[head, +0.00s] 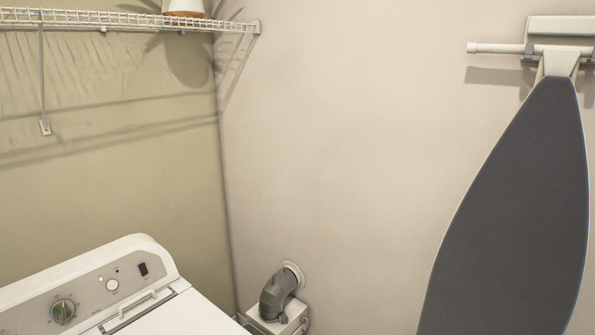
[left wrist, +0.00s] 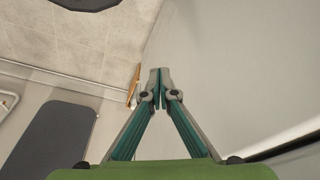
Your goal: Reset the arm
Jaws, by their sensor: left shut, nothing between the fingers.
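My left gripper (left wrist: 160,88) shows in the left wrist view, with its grey fingertips together and nothing between them. Its green links run down to the green palm at the bottom of that view. Neither of my grippers shows in the head view. My right gripper is in neither view.
In the head view a white washing machine (head: 177,312) stands at lower left. A wire shelf (head: 120,20) is above it. A grey ironing board (head: 515,200) hangs on the right wall. A grey pipe elbow (head: 277,295) is low in the corner. Tiled floor (left wrist: 85,45) shows in the left wrist view.

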